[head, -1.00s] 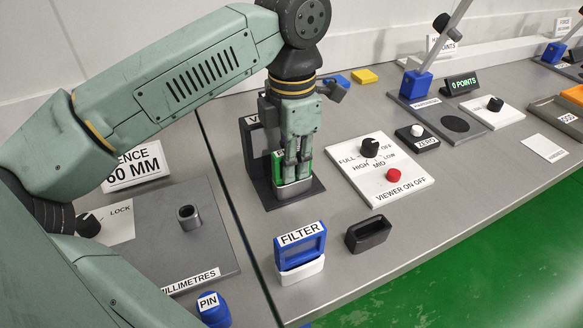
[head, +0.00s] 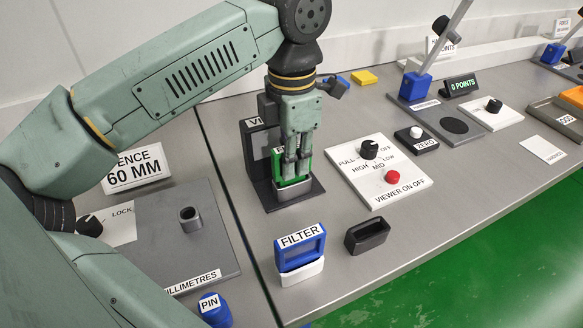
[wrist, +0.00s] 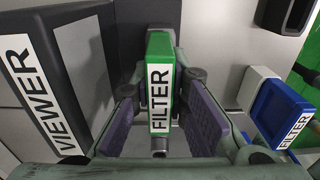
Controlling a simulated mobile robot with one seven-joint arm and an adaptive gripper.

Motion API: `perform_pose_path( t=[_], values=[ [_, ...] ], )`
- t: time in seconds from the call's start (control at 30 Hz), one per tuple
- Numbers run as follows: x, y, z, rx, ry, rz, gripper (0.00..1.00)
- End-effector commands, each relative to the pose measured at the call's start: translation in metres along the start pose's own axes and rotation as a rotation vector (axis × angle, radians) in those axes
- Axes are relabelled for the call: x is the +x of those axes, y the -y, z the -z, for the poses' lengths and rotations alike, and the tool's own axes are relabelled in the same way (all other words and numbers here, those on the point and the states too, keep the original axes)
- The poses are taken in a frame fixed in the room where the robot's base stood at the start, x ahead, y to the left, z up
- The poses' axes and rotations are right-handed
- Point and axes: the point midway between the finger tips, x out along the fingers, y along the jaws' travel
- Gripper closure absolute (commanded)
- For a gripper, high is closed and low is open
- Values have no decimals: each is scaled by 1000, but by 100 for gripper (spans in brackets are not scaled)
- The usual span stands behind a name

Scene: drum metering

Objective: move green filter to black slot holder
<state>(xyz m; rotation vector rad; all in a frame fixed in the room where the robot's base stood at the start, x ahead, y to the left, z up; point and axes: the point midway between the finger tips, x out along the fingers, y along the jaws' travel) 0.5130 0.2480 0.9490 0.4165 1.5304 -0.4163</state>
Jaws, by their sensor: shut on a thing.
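The green filter (head: 290,182), labelled FILTER, stands upright at the grey slot (head: 296,192) in front of the dark viewer block (head: 256,148). My gripper (head: 297,165) points down and is shut on this filter. In the wrist view the green filter (wrist: 160,88) lies between the two purple finger pads (wrist: 160,125). Its lower end is at the slot; I cannot tell whether it is clear of it. The black slot holder (head: 367,236) sits empty on the bench, right of and nearer than my gripper. Part of it also shows in the wrist view (wrist: 290,14).
A blue filter (head: 300,245) stands in a white holder (head: 301,271), left of the black holder. A white panel (head: 410,178) with a dark knob and red button lies to the right. The blue PIN piece (head: 215,310) is at the near left.

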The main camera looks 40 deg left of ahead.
Motion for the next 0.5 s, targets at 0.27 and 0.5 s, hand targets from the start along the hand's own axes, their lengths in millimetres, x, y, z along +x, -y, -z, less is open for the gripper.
perform_pose_path(
  t=[0.27,0.5],
  values=[
    [-10,0,0,0,0,0,100],
    [-17,0,0,0,0,0,100]
  ],
)
